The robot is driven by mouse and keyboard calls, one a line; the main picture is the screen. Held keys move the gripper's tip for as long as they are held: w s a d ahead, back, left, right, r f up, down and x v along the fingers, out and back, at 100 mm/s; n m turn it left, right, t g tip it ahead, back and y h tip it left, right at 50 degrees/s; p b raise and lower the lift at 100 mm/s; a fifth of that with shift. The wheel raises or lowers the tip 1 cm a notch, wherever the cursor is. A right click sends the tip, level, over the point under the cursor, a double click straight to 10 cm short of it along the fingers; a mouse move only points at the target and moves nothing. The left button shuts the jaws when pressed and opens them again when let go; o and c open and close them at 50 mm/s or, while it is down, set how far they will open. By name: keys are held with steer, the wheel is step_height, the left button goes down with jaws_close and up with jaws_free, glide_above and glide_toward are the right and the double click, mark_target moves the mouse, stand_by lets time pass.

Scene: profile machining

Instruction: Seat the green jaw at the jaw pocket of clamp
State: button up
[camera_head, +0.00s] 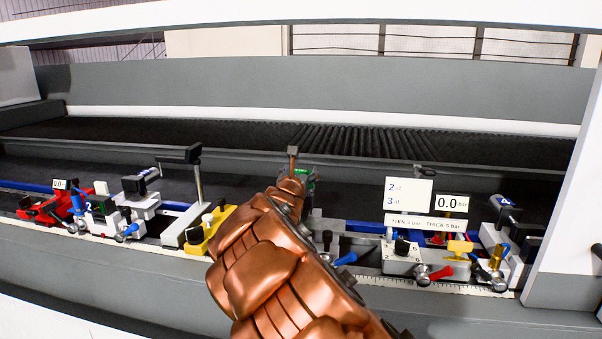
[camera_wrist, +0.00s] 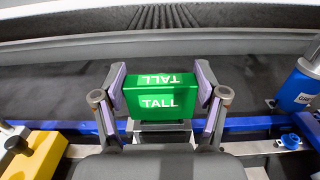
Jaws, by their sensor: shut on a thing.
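The green jaw (camera_wrist: 163,104) is a block marked TALL on its top and front. In the wrist view my gripper (camera_wrist: 161,80) is shut on it, with one purple-padded finger at each side. A grey clamp body (camera_wrist: 160,134) shows just below the jaw; I cannot tell whether the jaw touches it. The jaw pocket is hidden. In the head view a small part of the green jaw (camera_head: 304,172) shows beyond my copper-coloured arm, which covers most of the clamp there.
A blue rail (camera_wrist: 255,124) runs across behind the clamp. A yellow block (camera_wrist: 32,158) stands at left and a blue cylinder (camera_wrist: 301,84) at right. In the head view, a tall post with a black head (camera_head: 180,155) stands left, and a pressure sign (camera_head: 409,194) right.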

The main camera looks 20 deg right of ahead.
steer(key=o, duration=1.5)
steer(key=shift+f, duration=0.1)
steer(key=shift+s+a, duration=0.1)
